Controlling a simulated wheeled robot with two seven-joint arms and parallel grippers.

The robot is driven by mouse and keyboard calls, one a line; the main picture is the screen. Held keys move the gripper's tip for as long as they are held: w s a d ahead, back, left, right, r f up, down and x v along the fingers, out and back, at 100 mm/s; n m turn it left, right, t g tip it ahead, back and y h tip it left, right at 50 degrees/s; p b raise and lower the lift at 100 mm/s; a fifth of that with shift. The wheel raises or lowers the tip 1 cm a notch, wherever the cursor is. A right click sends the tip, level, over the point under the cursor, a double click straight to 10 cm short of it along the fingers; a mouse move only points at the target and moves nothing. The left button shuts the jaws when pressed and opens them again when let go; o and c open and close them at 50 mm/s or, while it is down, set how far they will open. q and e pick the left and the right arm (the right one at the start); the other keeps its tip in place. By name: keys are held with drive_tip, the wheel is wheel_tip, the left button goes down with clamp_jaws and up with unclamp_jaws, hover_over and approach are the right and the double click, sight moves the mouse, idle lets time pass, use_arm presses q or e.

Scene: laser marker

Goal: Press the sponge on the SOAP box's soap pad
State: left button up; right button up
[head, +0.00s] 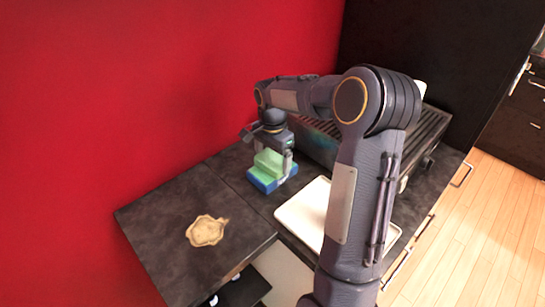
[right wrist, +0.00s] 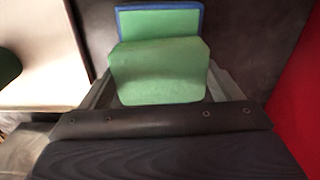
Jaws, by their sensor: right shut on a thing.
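My right gripper (head: 273,146) points down over the counter and is shut on a green sponge (head: 268,160). In the right wrist view the sponge (right wrist: 160,72) sits between the two fingers. The SOAP box (head: 262,183) is a low blue box on the dark counter, directly under the sponge. In the right wrist view its blue rim and green soap pad (right wrist: 160,24) show past the sponge's far edge. The sponge covers much of the pad; I cannot tell whether they touch. My left gripper is not in view.
A white tray (head: 294,216) lies right of the box. A ribbed metal grill (head: 322,139) stands behind it, partly hidden by my arm. A tan, irregular flat thing (head: 206,230) lies on the left counter, with bare surface around it. A red wall is behind.

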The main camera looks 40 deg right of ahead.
sight(273, 159)
wheel_tip(273, 159, up, 7)
drive_tip(key=p, duration=0.5)
drive_tip(key=shift+p, duration=0.4)
idle(0.7)
